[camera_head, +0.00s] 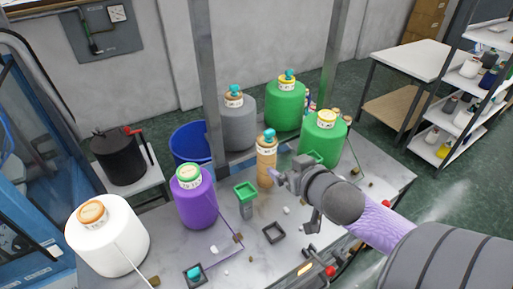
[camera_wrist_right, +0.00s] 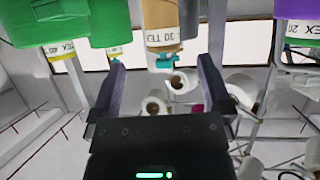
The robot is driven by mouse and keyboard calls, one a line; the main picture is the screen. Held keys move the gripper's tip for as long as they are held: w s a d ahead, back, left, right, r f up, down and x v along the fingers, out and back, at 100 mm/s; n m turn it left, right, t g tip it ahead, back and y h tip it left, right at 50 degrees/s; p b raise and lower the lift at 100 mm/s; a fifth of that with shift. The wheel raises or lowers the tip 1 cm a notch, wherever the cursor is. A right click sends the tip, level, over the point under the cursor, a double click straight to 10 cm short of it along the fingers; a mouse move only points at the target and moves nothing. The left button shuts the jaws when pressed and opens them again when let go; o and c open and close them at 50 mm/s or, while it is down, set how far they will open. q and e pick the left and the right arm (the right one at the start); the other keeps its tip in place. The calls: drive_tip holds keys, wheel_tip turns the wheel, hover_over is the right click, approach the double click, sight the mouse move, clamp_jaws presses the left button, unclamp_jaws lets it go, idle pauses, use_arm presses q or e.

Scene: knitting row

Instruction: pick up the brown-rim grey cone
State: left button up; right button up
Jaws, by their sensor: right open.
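The grey cone (camera_head: 238,124) stands upright on the table at the back, with a brownish rim (camera_head: 233,92) and a teal piece on top. It is left of a green cone and behind a slim tan cone (camera_head: 266,160). My right gripper (camera_head: 277,179) is open and beside the lower part of the tan cone, in front of the grey cone. In the right wrist view, the open fingers (camera_wrist_right: 163,68) point towards a tan body with a labelled band (camera_wrist_right: 161,38); I cannot tell whether they touch it. I cannot make out the grey cone surely there. My left gripper is not in view.
Green cones (camera_head: 286,106) stand right of the grey one. A purple cone (camera_head: 196,205) and a white cone (camera_head: 115,245) stand front left. A green-topped post (camera_head: 246,195) and small square frame (camera_head: 274,233) are near my right gripper. A metal upright (camera_head: 208,90) rises beside the grey cone.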

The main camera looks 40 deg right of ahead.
drive_tip(key=x, duration=0.3)
drive_tip(key=r+x, duration=0.1)
drive_tip(key=x, duration=0.6)
drive_tip(key=shift+w+r, duration=0.3)
drive_tip(key=shift+r, duration=0.1)
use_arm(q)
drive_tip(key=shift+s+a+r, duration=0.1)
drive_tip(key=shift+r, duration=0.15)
use_arm(e)
drive_tip(key=shift+s, duration=0.1)
drive_tip(key=c, duration=1.3)
wheel_tip(320, 180, up, 10)
drive_tip(key=shift+r+p, duration=0.1)
drive_tip(key=shift+p, duration=0.25)
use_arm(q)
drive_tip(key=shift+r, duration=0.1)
use_arm(e)
wheel_tip(320, 180, up, 6)
drive_tip(key=p, duration=0.6)
hover_over(271, 149)
drive_tip(key=w, duration=0.1)
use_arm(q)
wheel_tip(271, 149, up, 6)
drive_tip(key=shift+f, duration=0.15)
use_arm(e)
wheel_tip(271, 149, up, 8)
drive_tip(key=shift+d, duration=0.2)
